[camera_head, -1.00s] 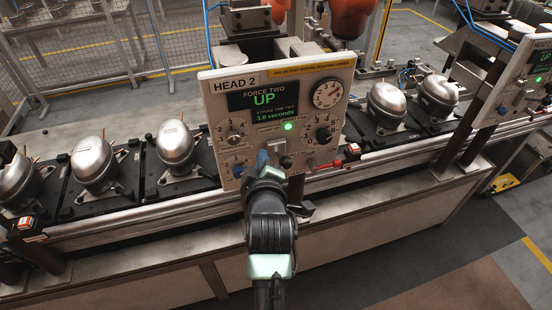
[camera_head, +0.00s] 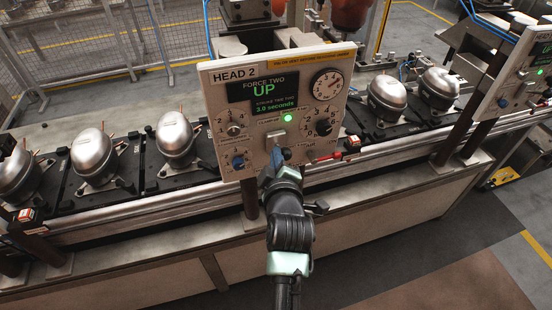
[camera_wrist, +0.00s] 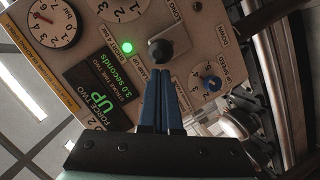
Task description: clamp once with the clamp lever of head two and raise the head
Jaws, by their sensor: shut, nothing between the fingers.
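The HEAD 2 panel (camera_head: 240,158) stands upright in the middle of the head view. Its display (camera_head: 263,92) reads FORCE TWO, UP, stroke time two 3.0 seconds, and a green lamp (camera_head: 287,117) is lit. The clamp lever shows in the wrist view as a black ball knob (camera_wrist: 161,50) on a metal plate. My gripper (camera_wrist: 164,72) is shut and empty, its blue fingertips side by side just below the knob in that view. I cannot tell whether they touch it. In the head view my gripper (camera_head: 275,157) covers most of the lever.
A pressure gauge (camera_head: 328,85), a left dial (camera_head: 234,129), a right dial (camera_head: 323,127) and a blue knob (camera_head: 238,161) surround the lever. A red-handled part (camera_head: 330,157) sticks out at the lower right. Silver compressors (camera_head: 175,138) on black pallets line the conveyor behind. Another panel (camera_head: 522,75) stands right.

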